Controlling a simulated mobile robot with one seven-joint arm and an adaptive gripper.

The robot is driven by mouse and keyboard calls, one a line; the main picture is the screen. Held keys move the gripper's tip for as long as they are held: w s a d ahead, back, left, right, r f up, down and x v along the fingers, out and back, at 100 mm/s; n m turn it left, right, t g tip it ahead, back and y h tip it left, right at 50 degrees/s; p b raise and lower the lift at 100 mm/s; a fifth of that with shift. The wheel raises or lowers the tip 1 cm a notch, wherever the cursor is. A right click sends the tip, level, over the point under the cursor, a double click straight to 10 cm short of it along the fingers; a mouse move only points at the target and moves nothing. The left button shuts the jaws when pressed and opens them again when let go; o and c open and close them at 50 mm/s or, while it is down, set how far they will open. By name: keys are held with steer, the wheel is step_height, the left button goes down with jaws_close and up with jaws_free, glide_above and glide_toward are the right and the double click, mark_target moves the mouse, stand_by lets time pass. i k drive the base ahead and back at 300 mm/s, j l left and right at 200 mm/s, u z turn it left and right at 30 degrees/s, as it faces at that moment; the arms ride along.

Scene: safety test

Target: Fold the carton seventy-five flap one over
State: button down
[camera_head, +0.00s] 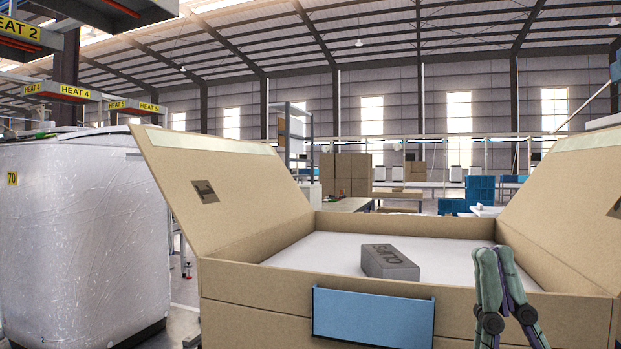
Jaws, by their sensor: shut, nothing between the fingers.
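An open brown carton (255,300) fills the lower middle and right of the head view. Its left flap (240,180) stands raised and leans outward to the left. Its right flap (565,190) stands raised and leans outward to the right, cut off by the picture edge. Neither flap carries a readable number. A grey block (391,264) with dark lettering lies on the white surface inside the carton. My gripper (494,250), green and dark grey, is shut and empty in front of the carton's right part, left of the right flap. Whether it touches the carton I cannot tell.
A blue holder (373,317) is on the carton's front wall. A large white wrapped load (85,220) marked 70 stands close on the left. Brown boxes (346,174), blue crates (480,191) and tables are farther back. The space above the carton's middle is clear.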

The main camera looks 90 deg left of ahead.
mark_target(219, 191)
steer(key=k+l+u, duration=0.1)
steer(key=u, duration=1.3)
steer(key=i+u, duration=0.1)
steer(key=u, duration=0.65)
steer(key=i+u, duration=0.1)
steer(key=u, duration=0.3)
steer(key=i+l+u, duration=0.1)
steer(key=u, duration=0.25)
